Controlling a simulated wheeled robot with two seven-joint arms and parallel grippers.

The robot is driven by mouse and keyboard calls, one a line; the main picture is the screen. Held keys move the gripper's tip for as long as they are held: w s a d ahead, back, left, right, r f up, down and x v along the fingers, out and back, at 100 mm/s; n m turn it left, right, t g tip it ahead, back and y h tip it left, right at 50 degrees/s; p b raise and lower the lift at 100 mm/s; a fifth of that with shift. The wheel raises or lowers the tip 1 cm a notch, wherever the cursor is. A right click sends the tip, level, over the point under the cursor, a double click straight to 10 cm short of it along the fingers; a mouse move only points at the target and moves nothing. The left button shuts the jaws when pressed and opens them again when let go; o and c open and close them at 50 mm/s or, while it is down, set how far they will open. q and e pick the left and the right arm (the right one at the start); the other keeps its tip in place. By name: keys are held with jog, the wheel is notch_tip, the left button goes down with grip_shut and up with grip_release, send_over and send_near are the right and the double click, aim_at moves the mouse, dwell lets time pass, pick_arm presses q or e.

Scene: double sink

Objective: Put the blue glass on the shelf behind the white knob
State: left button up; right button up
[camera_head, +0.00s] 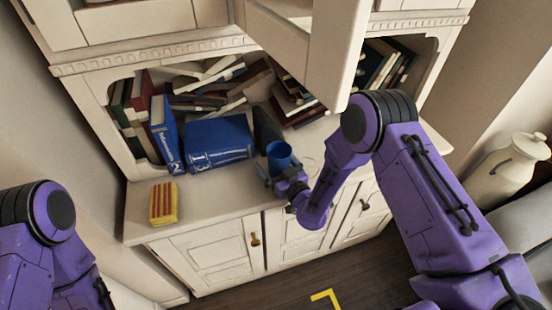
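The blue glass (279,155) is upright over the cabinet's counter, in front of the lower book niche. My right gripper (280,170) is at the glass, with its dark fingers around the lower part. Whether the fingers press on the glass or stand slightly apart from it is too small to tell, as is whether its base touches the counter. A white cabinet door (333,45) hangs open above and behind the glass. No white knob can be made out. My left arm is at the lower left, and its gripper is outside the view.
Blue books (218,142) stand left of the glass, and mixed books (208,84) fill the niche behind. A yellow-and-red striped box (163,204) sits at the counter's left end. A white jug (508,168) stands at the right. The counter (215,187) between box and glass is clear.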

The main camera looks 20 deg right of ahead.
jog(key=shift+s+d+r+t, duration=0.15)
jog(key=shift+s+d+r, duration=0.1)
jog(key=shift+s+d, duration=0.2)
jog(key=shift+s+d+r+t, duration=0.2)
jog(key=shift+s+d, duration=0.1)
jog(key=shift+d, duration=0.2)
jog(key=shift+c, duration=1.2)
jog(key=shift+s+a+r, duration=0.1)
jog(key=shift+a, duration=0.1)
jog(key=c, duration=0.5)
jog(key=shift+w+a+f, duration=0.2)
jog(key=shift+w, duration=0.05)
jog(key=c, duration=0.5)
jog(key=shift+w+f, duration=0.2)
pick_arm(q)
jog(key=shift+s+d+r, duration=0.25)
jog(key=shift+s+r, duration=0.1)
jog(key=shift+s, duration=0.2)
pick_arm(e)
jog(key=shift+d, duration=0.1)
jog(key=shift+s, duration=0.15)
pick_arm(q)
jog(key=shift+r, duration=0.1)
pick_arm(e)
jog(key=shift+c, duration=0.2)
